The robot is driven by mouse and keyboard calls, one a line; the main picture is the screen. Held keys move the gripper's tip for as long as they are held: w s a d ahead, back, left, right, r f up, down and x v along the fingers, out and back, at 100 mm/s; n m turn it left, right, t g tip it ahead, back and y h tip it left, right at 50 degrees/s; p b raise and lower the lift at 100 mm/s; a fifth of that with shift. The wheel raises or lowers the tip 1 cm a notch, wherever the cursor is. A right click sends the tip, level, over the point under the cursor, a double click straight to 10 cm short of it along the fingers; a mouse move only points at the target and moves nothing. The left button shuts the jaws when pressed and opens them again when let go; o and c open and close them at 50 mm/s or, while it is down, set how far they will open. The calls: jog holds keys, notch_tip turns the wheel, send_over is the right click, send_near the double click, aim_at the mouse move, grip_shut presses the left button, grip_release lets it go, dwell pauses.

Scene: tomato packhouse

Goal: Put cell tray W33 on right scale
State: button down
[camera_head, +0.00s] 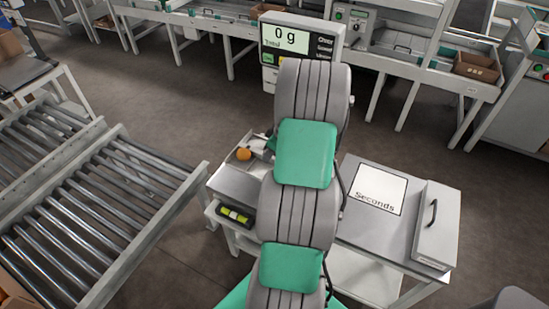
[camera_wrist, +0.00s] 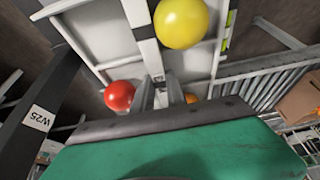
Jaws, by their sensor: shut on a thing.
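A pale cell tray (camera_wrist: 110,45) with raised dividers fills the upper middle of the wrist view. It holds a yellow tomato (camera_wrist: 181,22), a red tomato (camera_wrist: 119,96) and an orange tomato (camera_wrist: 191,98), partly hidden. My gripper (camera_wrist: 162,92) is shut on the tray's central bar. In the head view the orange tomato (camera_head: 244,154) shows left of my arm, which hides most of the tray and my gripper. I cannot tell whether the tray is lifted, and its own label is not readable. A scale display (camera_head: 288,40) behind my arm reads 0 g.
A bench plate marked Seconds (camera_head: 377,190) lies right of my arm, beside a grey box with a handle (camera_head: 437,225). A roller conveyor (camera_head: 105,210) stands left. A dark strip in the wrist view carries a label seeming to read W25 (camera_wrist: 38,119).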

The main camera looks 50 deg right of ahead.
jog(key=shift+s+d+f, duration=0.2)
jog(key=shift+d, duration=0.25)
jog(key=shift+s+d+f, duration=0.2)
jog(key=shift+d, duration=0.2)
jog(key=shift+f, duration=0.15)
jog(key=shift+f+b, duration=2.7)
jog(key=shift+f, duration=1.3)
jog(key=shift+f+b, duration=0.3)
jog(key=c, duration=1.3)
grip_release()
jog(key=shift+a, duration=0.1)
jog(key=shift+c, duration=1.4)
